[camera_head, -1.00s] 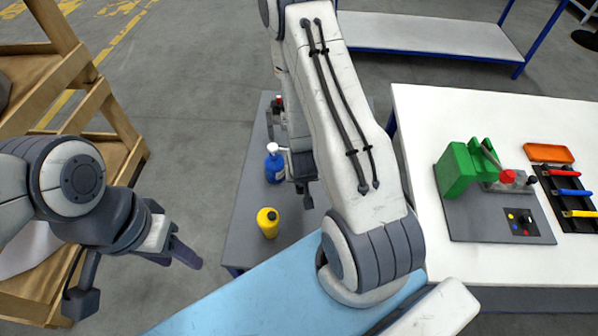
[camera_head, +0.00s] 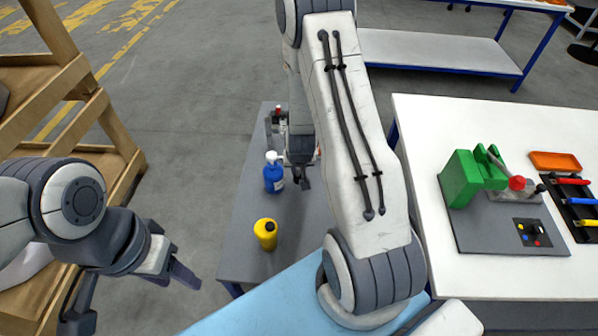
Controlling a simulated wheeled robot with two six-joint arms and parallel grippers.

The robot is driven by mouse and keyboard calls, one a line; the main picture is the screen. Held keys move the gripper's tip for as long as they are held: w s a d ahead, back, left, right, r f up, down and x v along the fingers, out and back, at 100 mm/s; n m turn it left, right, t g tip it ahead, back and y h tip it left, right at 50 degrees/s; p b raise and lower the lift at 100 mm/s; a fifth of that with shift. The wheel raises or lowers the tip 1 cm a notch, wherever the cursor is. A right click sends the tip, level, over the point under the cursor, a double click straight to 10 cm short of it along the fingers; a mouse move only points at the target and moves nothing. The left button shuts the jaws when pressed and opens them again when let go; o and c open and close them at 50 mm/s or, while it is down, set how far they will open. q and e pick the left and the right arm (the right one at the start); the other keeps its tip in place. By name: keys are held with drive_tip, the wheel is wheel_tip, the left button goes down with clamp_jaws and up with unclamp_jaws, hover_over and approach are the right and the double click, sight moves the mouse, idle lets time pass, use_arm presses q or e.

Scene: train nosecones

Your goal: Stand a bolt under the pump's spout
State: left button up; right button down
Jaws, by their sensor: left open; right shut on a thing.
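My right gripper (camera_head: 304,183) hangs down just right of the bottle, partly behind my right arm. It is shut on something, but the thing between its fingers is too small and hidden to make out. I cannot tell whether the gripper touches the bottle. No bolt can be made out on the table. My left gripper (camera_head: 175,272) is open and empty at the lower left, left of the grey table.
The white workbench (camera_head: 430,125) at right carries a green clamp (camera_head: 463,178) and an orange tray (camera_head: 555,161). A wooden rack (camera_head: 100,120) is left.

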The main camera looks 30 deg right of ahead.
sight(298, 176)
wheel_tip(298, 176, down, 2)
drive_tip(key=shift+f, duration=0.1)
drive_tip(key=shift+f, duration=0.1)
drive_tip(key=shift+f+b, duration=0.4)
drive_tip(key=shift+f, duration=0.15)
drive_tip(key=c, duration=0.9)
unclamp_jaws()
drive_tip(key=shift+o, duration=0.2)
drive_tip(key=shift+r, duration=0.15)
